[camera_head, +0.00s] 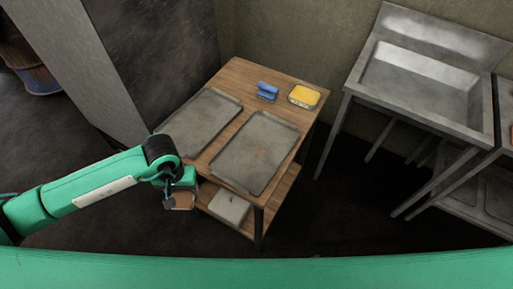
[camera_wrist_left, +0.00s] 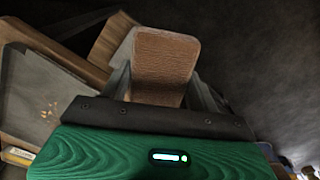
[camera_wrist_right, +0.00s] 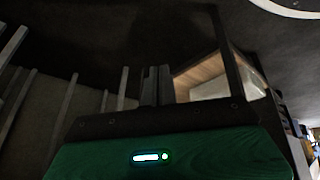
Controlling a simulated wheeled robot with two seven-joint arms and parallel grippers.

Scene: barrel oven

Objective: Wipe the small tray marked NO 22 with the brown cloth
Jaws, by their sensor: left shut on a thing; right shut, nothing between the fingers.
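My left gripper (camera_head: 172,198) is shut on the brown cloth (camera_head: 183,201), a folded, padlike piece, held beside the front left corner of the wooden table. The cloth shows large between the fingers in the left wrist view (camera_wrist_left: 165,58). Two grey metal trays lie side by side on the table top, a left tray (camera_head: 205,120) and a right tray (camera_head: 256,150). Both have brownish marks. I cannot read NO 22 on either. The cloth is apart from both trays. My right gripper (camera_wrist_right: 155,85) is shut and empty; it is out of the head view.
The wooden table (camera_head: 240,75) also holds a blue object (camera_head: 267,91) and a yellow-topped box (camera_head: 304,95) at the back. A pale box (camera_head: 230,207) sits on its lower shelf. A metal sink (camera_head: 425,80) stands at right; dark floor lies between.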

